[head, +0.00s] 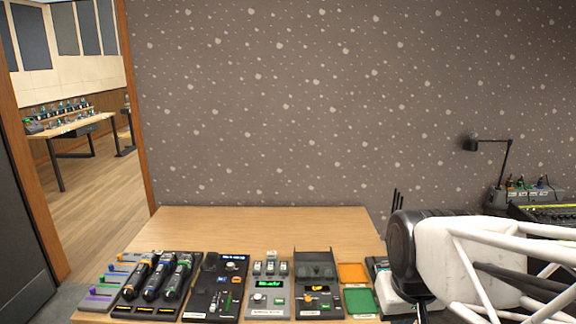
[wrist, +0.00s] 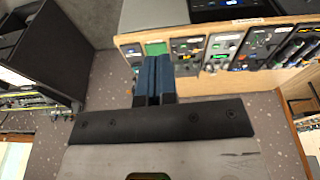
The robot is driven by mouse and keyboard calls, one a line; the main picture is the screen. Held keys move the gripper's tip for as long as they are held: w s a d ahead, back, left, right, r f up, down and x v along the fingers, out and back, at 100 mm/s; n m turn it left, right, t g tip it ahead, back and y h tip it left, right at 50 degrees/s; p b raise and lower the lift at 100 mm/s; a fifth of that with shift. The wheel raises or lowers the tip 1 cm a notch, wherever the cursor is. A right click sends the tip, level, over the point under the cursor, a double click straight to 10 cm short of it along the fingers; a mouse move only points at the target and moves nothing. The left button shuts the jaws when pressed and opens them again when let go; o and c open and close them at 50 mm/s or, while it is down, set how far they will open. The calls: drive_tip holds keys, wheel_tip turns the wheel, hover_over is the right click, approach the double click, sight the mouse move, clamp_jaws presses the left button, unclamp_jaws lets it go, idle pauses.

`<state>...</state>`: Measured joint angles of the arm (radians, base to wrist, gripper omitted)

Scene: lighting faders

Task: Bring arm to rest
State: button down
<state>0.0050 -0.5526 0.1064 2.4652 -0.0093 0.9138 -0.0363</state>
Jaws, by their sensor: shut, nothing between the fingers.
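My gripper (wrist: 153,62) shows in the wrist view with its two dark blue fingers pressed together and nothing between them. In that view the fingers overlap the picture of the table edge close to the green tray (wrist: 156,48); I cannot tell how far apart they are in depth. In the head view my white and black arm comes in from the right and covers the table's right end. The fingers cannot be made out clearly there.
The wooden table (head: 270,222) bears a row of fader and control units (head: 217,285) along its near side. An orange tray (head: 353,273) and a green tray (head: 361,301) lie near my arm. A desk lamp (head: 490,142) stands at right. The table's back strip is clear.

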drive_tip(key=shift+m, duration=0.3)
drive_tip(key=shift+s, duration=2.3)
drive_tip(key=c, duration=1.8)
unclamp_jaws()
